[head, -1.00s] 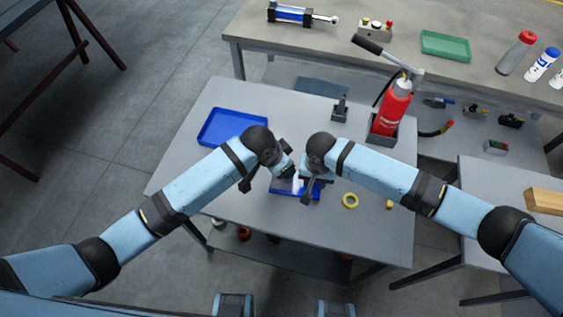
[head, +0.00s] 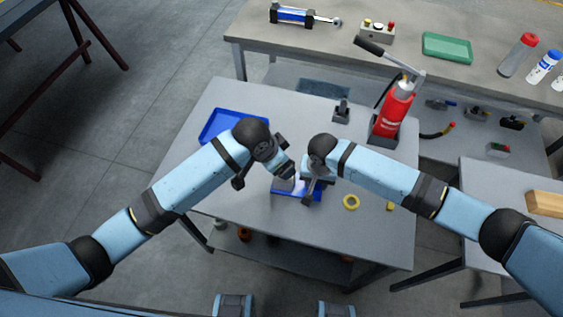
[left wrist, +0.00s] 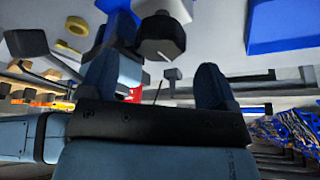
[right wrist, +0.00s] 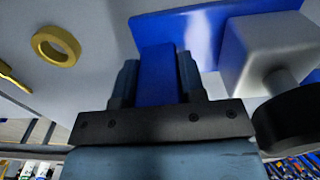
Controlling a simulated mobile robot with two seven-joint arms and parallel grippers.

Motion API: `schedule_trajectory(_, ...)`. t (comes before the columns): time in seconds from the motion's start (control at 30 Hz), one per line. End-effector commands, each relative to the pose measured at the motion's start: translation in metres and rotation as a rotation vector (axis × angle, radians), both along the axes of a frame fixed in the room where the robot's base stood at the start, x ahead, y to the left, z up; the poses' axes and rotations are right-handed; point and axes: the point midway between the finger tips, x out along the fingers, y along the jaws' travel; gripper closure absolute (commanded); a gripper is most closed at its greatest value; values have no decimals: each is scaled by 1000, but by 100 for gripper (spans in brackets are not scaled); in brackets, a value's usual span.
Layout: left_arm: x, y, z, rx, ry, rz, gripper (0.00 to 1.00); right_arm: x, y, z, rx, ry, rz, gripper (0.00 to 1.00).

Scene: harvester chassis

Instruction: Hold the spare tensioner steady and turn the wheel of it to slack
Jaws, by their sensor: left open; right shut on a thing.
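The spare tensioner (head: 283,188) is on the grey table, partly hidden by my grippers in the head view. The right wrist view shows its blue base (right wrist: 205,28), a grey block (right wrist: 262,50) and a black wheel (right wrist: 292,118). My right gripper (right wrist: 157,75) is shut on an upright blue part of the tensioner; it also shows in the head view (head: 311,190). My left gripper (left wrist: 163,78) is open. The wheel (left wrist: 160,38) appears ahead of its fingers in the left wrist view, with a visible gap. In the head view the left gripper (head: 286,171) is beside the tensioner.
A blue tray (head: 207,132) lies at the table's left. A yellow ring (head: 351,202) and a small yellow piece (head: 390,206) lie right of the tensioner. The table's front left is clear.

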Motion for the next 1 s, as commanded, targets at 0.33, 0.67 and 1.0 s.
schedule_trajectory(0.33,-9,12,34,2,0,2,17,-1,1,0,2,1,2,100)
schedule_trajectory(0.67,-9,13,36,4,0,2,17,-1,1,0,2,1,2,100)
schedule_trajectory(1.0,-9,13,36,4,0,2,17,0,1,0,1,1,1,33)
